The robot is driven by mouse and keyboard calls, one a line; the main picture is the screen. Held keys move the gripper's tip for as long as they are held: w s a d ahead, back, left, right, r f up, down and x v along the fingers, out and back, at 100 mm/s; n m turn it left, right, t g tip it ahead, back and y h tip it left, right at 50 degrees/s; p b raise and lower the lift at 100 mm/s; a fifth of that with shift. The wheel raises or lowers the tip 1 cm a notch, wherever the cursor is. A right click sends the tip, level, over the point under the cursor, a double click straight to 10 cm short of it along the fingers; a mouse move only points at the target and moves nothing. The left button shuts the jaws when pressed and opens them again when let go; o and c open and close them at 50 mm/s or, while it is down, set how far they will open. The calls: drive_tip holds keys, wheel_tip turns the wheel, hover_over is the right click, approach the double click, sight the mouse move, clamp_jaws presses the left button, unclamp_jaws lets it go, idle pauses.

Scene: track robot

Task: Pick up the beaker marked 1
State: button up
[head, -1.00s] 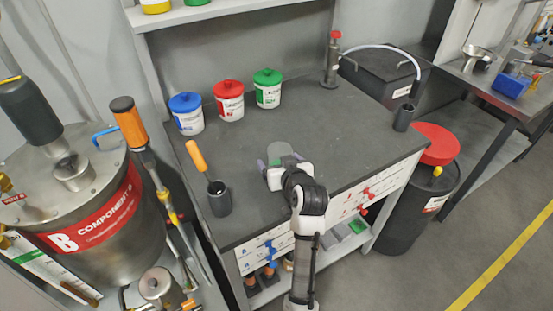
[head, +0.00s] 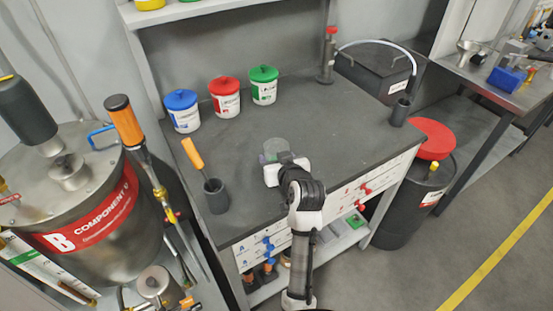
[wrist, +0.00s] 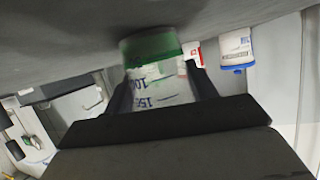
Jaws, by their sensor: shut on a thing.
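A clear glass beaker (head: 276,147) stands at the middle of the dark bench top in the head view. My gripper (head: 274,162) reaches it from the bench's front side and is shut on it. In the wrist view, which looks upside down, the beaker (wrist: 155,80) sits between the two dark fingers of my gripper (wrist: 160,90). It shows printed graduation marks and a green band at its bench end. I cannot make out a mark 1 on it. I cannot tell whether it is clear of the bench top.
Blue (head: 182,112), red (head: 225,98) and green (head: 263,86) lidded tubs stand behind on the bench (head: 340,140). A dark cup (head: 216,197) with an orange-handled tool is left of my gripper. Another dark cup (head: 400,112) is at the right. Bench between is clear.

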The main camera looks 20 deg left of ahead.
drive_tip(key=shift+r, duration=0.1)
wheel_tip(320, 180, up, 19)
drive_tip(key=b, duration=0.2)
drive_tip(key=shift+r, duration=0.2)
idle(0.8)
